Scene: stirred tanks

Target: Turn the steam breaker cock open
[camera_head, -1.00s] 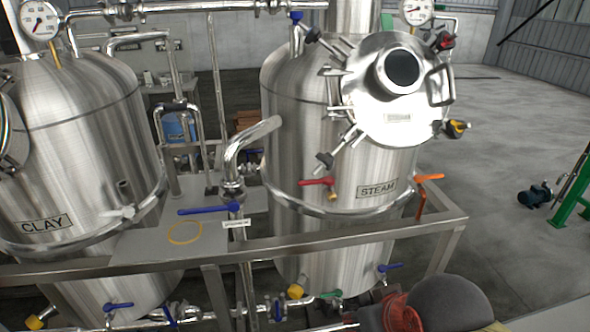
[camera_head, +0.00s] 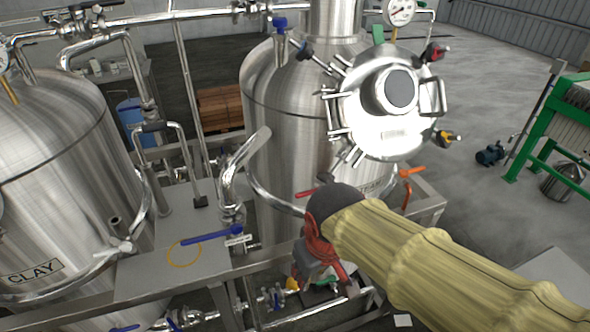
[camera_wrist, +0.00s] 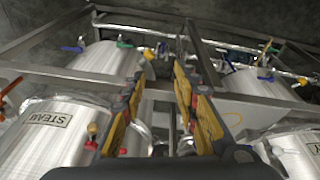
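The steam tank (camera_head: 285,140) stands at centre, its STEAM plate (camera_wrist: 48,118) readable in the wrist view. A red lever (camera_head: 305,193) on its front is partly hidden by my arm; its red and yellow fitting (camera_wrist: 92,130) shows left of my fingers in the wrist view. An orange lever (camera_head: 411,172) sits at the tank's right. A blue lever (camera_head: 212,237) lies near a small unreadable tag on the platform. I cannot tell which is the breaker cock. My gripper (camera_head: 318,262) is in front of the tank, fingers apart and empty in the wrist view (camera_wrist: 160,75).
The clay tank (camera_head: 60,165) stands at left. A steel frame rail (camera_head: 80,295) crosses in front, with low pipes and valves beneath. The platform (camera_head: 150,270) carries a yellow ring (camera_head: 184,252). The manway lid (camera_head: 392,125) has protruding clamps. Open floor (camera_head: 500,60) lies at right.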

